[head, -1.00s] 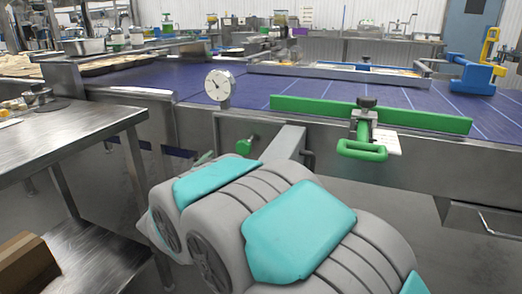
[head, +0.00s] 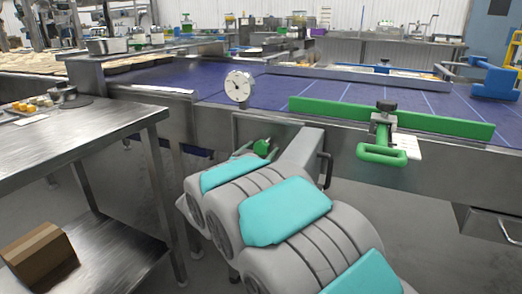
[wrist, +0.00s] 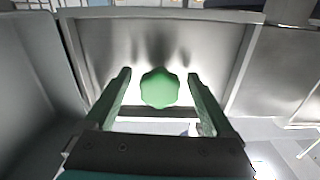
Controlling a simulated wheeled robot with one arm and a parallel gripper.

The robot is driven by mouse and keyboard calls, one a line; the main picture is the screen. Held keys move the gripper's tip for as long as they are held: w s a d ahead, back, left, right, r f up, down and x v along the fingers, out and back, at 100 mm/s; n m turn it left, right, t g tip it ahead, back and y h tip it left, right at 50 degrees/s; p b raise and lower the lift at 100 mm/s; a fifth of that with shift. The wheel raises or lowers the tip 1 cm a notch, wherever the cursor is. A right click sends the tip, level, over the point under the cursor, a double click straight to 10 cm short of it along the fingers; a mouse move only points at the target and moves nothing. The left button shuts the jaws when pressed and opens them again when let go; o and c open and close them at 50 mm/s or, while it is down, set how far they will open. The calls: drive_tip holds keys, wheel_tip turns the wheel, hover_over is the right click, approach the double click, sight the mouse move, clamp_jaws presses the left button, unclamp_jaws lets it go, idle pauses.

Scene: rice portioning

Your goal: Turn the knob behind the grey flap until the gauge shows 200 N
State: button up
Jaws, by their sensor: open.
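The round green knob (wrist: 160,88) sits in a recess in the steel panel. It also shows in the head view (head: 262,147), below the gauge. The grey flap (head: 303,150) stands swung open, with a dark handle on its outer side; it seems to be the grey panel at the left of the wrist view (wrist: 32,75). My gripper (wrist: 158,76) is open, with one green finger on each side of the knob and a visible gap on both sides. The white dial gauge (head: 239,86) stands above the recess; its reading is too small to make out.
A green rail (head: 390,116) with a green clamp handle (head: 381,155) runs along the blue conveyor (head: 330,90) at the right. A steel table (head: 70,140) stands close at left, with a cardboard box (head: 40,255) on its lower shelf.

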drive_tip(key=shift+c, duration=0.4)
drive_tip(key=c, duration=1.3)
drive_tip(key=shift+a+m+b, duration=0.1)
drive_tip(key=shift+m+b, duration=0.2)
drive_tip(key=shift+b, duration=0.05)
drive_tip(key=m+b, duration=0.1)
drive_tip(key=m, duration=0.1)
drive_tip(key=shift+m+b, duration=0.4)
drive_tip(key=shift+w+r+m+b, duration=0.15)
drive_tip(key=shift+m+b, duration=1.05)
drive_tip(key=shift+m, duration=0.7)
